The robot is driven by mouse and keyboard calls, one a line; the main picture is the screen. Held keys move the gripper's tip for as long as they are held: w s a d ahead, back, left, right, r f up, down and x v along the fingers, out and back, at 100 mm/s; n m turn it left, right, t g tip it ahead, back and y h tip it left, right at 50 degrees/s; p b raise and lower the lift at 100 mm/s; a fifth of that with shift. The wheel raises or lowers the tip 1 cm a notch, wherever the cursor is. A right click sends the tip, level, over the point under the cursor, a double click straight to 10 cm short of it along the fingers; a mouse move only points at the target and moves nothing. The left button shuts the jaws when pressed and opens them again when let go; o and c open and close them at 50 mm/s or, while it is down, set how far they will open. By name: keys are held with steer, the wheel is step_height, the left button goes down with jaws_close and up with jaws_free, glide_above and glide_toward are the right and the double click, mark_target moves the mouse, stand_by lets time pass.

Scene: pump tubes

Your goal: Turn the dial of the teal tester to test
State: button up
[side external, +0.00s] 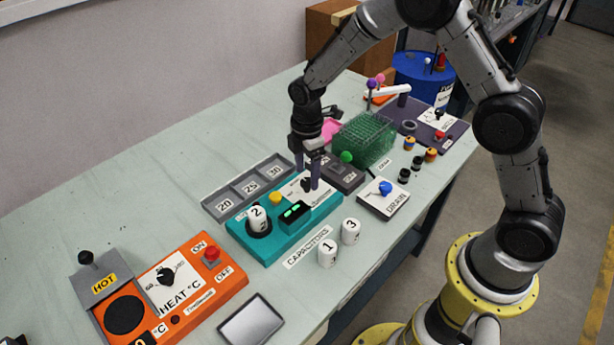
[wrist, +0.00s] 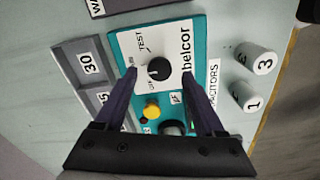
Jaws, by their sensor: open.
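The teal tester (side external: 263,248) sits on the bench in the middle of the side view, and it also shows in the wrist view (wrist: 200,32). Its black dial (wrist: 158,69) is on a white plate with a TEST mark; in the side view the dial (side external: 307,184) is partly hidden by my fingers. The dial's white pointer line points toward the left in the wrist view, away from the TEST mark. My gripper (wrist: 160,76) is open, with its fingers on either side of the dial; I cannot tell whether they touch it. It is above the tester in the side view (side external: 307,175).
Capacitor 2 (side external: 258,219) stands in the tester's socket; capacitors 1 (side external: 327,254) and 3 (side external: 350,231) stand in front. A grey tray (side external: 216,207) lies behind. A green rack (side external: 364,139) and drain box (side external: 383,198) are to the right, an orange heater (side external: 215,275) to the left.

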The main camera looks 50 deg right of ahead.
steer(key=shift+f, duration=1)
jaws_close()
